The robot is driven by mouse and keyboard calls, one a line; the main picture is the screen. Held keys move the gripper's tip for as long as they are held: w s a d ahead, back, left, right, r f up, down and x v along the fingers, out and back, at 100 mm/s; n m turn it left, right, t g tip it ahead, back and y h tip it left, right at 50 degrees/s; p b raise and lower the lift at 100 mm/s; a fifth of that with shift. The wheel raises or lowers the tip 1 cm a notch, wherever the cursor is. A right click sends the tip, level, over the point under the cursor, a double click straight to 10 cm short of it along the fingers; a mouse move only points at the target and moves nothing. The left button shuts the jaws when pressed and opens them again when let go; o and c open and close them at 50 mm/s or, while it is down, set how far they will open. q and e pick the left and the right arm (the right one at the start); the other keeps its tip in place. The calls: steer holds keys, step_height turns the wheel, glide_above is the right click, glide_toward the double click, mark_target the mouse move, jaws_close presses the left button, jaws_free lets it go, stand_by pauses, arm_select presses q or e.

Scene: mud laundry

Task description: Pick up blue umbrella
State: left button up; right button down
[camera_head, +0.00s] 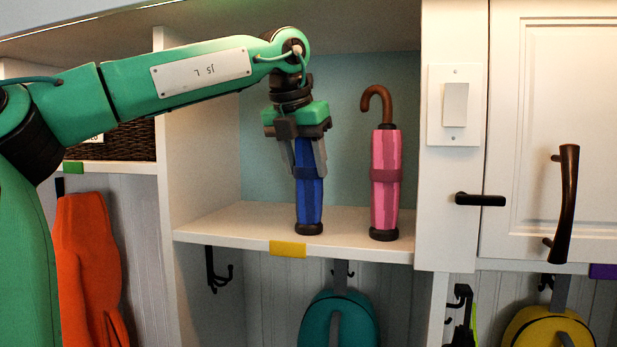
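The blue umbrella (309,200) stands upright on the white shelf, its dark round foot on the board. Its upper part and handle are hidden behind my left gripper. My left gripper (305,172) points down from above, with its grey fingers at the two sides of the umbrella's upper body. I cannot tell whether the fingers press on it or stand slightly apart. My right gripper is not in view.
A pink umbrella (385,190) with a brown hooked handle stands to the right on the same shelf (235,222). White cubby walls close in on both sides. A light switch (455,105) and cabinet door (560,110) are further right. Bags hang below.

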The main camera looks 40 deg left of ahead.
arm_select(q)
steer(key=shift+c, duration=1.4)
